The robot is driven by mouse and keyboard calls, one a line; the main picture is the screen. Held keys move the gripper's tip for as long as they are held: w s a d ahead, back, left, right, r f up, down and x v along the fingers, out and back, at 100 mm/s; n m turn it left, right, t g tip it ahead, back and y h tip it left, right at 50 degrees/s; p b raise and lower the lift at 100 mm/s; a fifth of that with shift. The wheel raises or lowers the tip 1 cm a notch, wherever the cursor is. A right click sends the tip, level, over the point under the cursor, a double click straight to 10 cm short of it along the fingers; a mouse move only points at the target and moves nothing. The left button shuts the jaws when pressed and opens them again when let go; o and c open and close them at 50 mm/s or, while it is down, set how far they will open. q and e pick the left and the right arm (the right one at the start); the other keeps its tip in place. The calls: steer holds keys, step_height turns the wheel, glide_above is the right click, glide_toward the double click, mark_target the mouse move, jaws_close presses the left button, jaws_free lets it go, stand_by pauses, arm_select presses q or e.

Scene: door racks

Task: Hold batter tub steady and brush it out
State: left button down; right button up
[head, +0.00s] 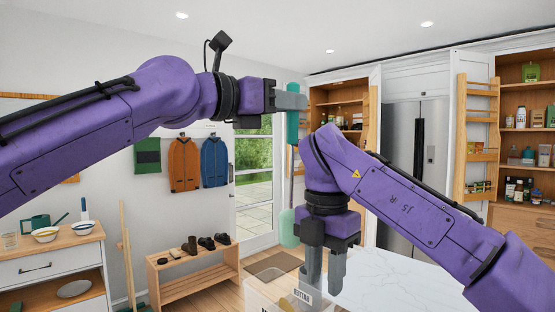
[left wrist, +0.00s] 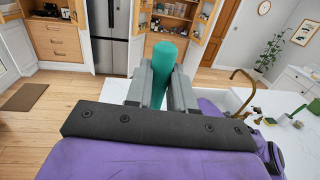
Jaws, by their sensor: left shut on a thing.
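My left gripper (head: 291,101) is shut on the teal handle of a brush (head: 293,130) and holds it upright. The handle (left wrist: 163,70) also shows between both fingers in the left wrist view. A thin pale shaft runs down to the brush's teal head (head: 288,228), which hangs free, above and left of the tub in the picture. The batter tub (head: 305,296), pale with a dark-lettered label, is cut off by the bottom edge of the head view. My right gripper (head: 324,280) points down at the tub. Its fingers overlap the tub in the picture; their grip is unclear.
A white marble counter (head: 390,280) lies right of the tub. A wooden shoe bench (head: 195,272) and a drawer unit with bowls (head: 50,262) stand at the left. Open pantry doors and a fridge (head: 412,170) are behind. A brass tap (left wrist: 240,85) shows in the left wrist view.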

steer(key=shift+w+f, duration=0.25)
step_height(320, 180, down, 12)
steer(key=shift+r, duration=0.15)
steer(key=shift+c, duration=0.3)
jaws_close()
